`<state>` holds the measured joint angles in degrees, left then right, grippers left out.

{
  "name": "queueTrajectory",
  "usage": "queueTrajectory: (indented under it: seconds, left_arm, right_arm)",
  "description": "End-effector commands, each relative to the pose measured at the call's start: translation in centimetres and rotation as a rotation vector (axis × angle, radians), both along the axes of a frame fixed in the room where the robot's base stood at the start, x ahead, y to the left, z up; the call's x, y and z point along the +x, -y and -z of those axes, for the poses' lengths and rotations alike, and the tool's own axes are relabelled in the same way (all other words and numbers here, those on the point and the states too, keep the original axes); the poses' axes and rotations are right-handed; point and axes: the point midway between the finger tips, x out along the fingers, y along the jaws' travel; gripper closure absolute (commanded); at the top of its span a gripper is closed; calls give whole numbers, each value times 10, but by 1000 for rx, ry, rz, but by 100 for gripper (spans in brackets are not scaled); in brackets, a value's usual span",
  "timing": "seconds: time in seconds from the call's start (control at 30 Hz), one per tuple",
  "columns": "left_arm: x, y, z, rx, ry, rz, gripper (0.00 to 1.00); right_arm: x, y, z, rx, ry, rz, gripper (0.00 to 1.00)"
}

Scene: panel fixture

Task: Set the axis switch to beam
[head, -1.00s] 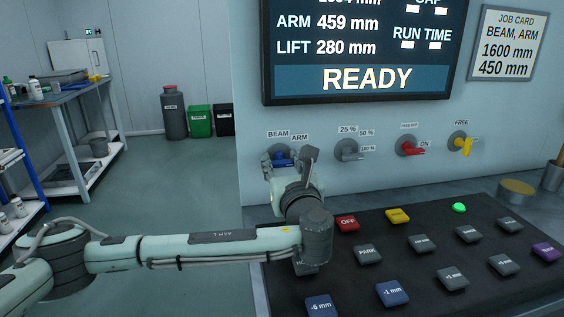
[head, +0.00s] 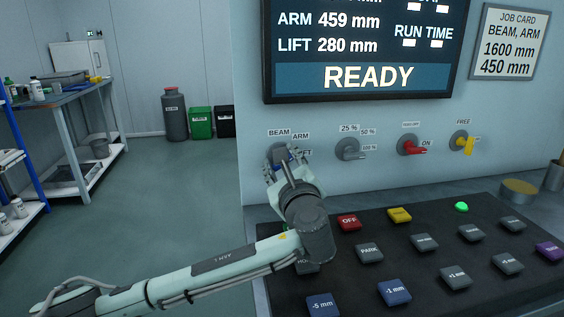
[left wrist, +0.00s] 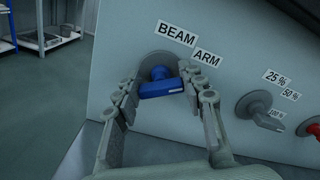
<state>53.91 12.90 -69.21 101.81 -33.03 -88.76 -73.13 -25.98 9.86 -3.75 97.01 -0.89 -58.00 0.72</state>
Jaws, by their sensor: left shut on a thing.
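The axis switch is a blue knob (left wrist: 160,88) on a round grey base on the panel wall, with the labels BEAM (left wrist: 177,32) and ARM (left wrist: 207,58) above it to the right. In the left wrist view the knob's bar lies nearly level, with a short white mark near its right end; I cannot tell for sure which label it points to. My left gripper (left wrist: 160,100) has a finger on each side of the knob and is shut on it. In the head view my left gripper (head: 286,165) hides most of the switch. My right gripper is not in view.
To the right are a grey percent switch (head: 350,149), a red switch (head: 411,146) and a yellow switch (head: 463,142). A dark button console (head: 385,270) lies below. The screen (head: 362,77) reads READY. The job card (head: 508,42) reads BEAM, ARM, 1600 mm, 450 mm.

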Motion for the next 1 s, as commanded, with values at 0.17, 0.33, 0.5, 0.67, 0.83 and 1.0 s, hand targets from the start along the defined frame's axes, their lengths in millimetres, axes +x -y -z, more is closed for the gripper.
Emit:
queueTrajectory:
  seconds: [0.17, 0.33, 0.5, 0.67, 0.83, 1.0]
  left_arm:
    - [0, 0, 1, -36, 6, 0, 89]
    - [0, 0, 1, -44, 7, 0, 89]
    - [0, 0, 1, -43, 7, 0, 89]
    - [0, 0, 1, -43, 7, 0, 51]
    - [0, 0, 1, -43, 8, 1, 38]
    - [0, 0, 0, -43, 9, 0, 38]
  right_arm:
    - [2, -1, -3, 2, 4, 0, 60]
    - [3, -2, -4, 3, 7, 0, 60]
    - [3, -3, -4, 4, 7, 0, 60]
    - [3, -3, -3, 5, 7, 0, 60]
    - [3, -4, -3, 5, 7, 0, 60]
    - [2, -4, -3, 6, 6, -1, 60]
